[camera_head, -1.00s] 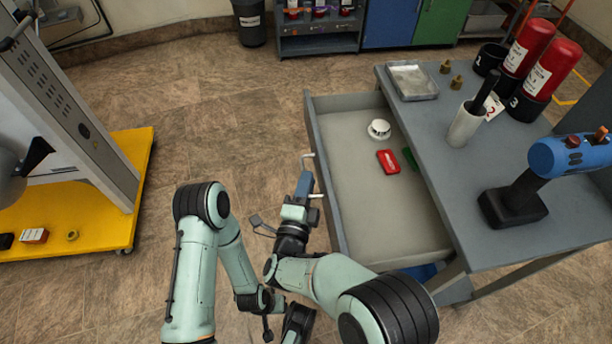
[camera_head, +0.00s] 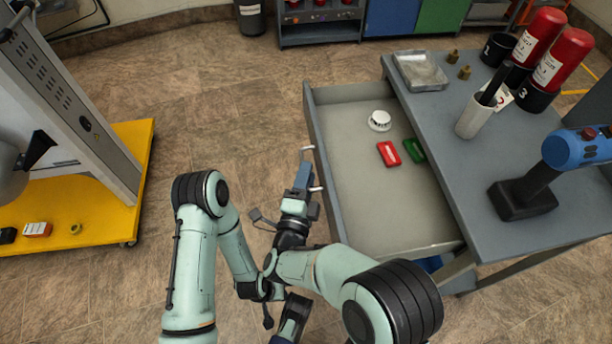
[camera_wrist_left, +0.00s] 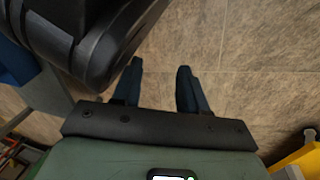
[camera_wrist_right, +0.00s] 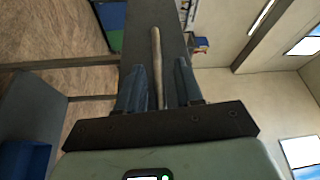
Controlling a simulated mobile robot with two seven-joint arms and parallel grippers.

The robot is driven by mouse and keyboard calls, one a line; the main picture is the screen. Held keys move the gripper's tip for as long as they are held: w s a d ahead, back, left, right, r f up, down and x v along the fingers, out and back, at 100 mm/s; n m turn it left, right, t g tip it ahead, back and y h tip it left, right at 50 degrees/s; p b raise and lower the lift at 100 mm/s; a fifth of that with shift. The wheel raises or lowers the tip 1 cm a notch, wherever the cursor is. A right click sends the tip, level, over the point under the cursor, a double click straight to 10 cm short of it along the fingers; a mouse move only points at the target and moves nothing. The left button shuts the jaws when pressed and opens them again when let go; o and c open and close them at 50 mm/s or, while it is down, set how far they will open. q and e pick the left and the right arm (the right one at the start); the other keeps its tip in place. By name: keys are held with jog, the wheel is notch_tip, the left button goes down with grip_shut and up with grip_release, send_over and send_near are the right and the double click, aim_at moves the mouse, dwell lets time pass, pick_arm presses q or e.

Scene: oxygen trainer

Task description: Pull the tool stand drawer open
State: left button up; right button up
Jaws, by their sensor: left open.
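The tool stand drawer (camera_head: 372,205) is pulled out from under the grey tool stand top (camera_head: 468,165), its inside showing. Its handle (camera_head: 306,149) is on the drawer's left face. My right gripper (camera_head: 303,175) is at the handle with its fingers around it. In the right wrist view the handle bar (camera_wrist_right: 157,60) runs between the two fingers (camera_wrist_right: 158,85); finger contact is hard to see. My left gripper (camera_wrist_left: 159,85) is open and empty over the floor in the left wrist view; its fingers are hard to make out in the head view.
The drawer holds a white round part (camera_head: 380,120), a red item (camera_head: 388,153) and a green item (camera_head: 413,150). A blue drill (camera_head: 550,170), red cylinders (camera_head: 562,55) and a clear tray (camera_head: 420,70) stand on top. A yellow platform (camera_head: 125,185) is at left, with open floor between.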

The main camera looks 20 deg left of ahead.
pick_arm(q)
jog(key=s+f, duration=0.1)
jog(key=s+f+g+b, duration=0.1)
jog(key=s, duration=0.1)
jog(key=shift+a+f, duration=0.1)
jog(key=shift+a, duration=0.1)
pick_arm(e)
jog(key=v, duration=1.3)
jog(key=shift+s, duration=0.2)
pick_arm(q)
jog(key=shift+w, duration=0.1)
pick_arm(e)
jog(key=shift+w+f, duration=0.1)
